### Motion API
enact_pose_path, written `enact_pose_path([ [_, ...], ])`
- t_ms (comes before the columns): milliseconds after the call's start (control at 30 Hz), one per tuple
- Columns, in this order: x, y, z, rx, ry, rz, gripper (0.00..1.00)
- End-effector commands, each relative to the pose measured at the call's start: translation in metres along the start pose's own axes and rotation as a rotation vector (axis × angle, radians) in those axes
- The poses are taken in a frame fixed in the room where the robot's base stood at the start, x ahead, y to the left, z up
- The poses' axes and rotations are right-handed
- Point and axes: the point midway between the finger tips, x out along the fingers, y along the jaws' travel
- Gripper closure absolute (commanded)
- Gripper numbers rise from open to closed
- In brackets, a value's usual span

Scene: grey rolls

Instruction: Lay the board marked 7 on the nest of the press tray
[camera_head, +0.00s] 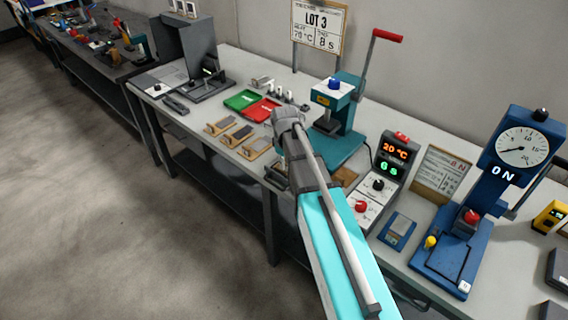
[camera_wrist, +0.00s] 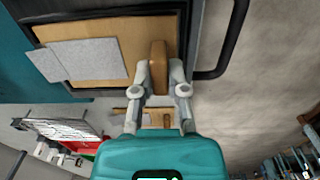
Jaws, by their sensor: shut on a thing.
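My gripper (camera_wrist: 166,92) is shut on the brown grip block of a tan wooden board (camera_wrist: 120,63) with grey pads on it. The board lies over the dark-framed press tray (camera_wrist: 200,12); I cannot tell whether it rests in the nest or hovers just above. No number is legible on it. In the head view my gripper hides most of the tray, and a bit of tan wood (camera_head: 345,176) shows beside it. The teal press (camera_head: 335,115) with a red-handled lever stands behind.
Several similar boards (camera_head: 237,136) lie along the bench's front edge, left of my arm. Green (camera_head: 240,99) and red (camera_head: 262,109) trays sit behind them. A control box (camera_head: 385,170) reads 20 °C. A blue dial stand (camera_head: 480,200) is at right.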

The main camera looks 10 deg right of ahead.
Motion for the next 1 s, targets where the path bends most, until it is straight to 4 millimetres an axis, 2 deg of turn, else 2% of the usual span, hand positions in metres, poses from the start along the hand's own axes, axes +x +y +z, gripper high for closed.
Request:
enact_pose_path([
  [33, 0.001, 0.000, 0.000, 0.000, 0.000, 0.000, 0.76],
  [200, 0.000, 0.000, 0.000, 0.000, 0.000, 0.000, 0.47],
  [667, -0.002, 0.000, 0.000, 0.000, 0.000, 0.000, 0.47],
  [1000, -0.020, 0.000, 0.000, 0.000, 0.000, 0.000, 0.47],
])
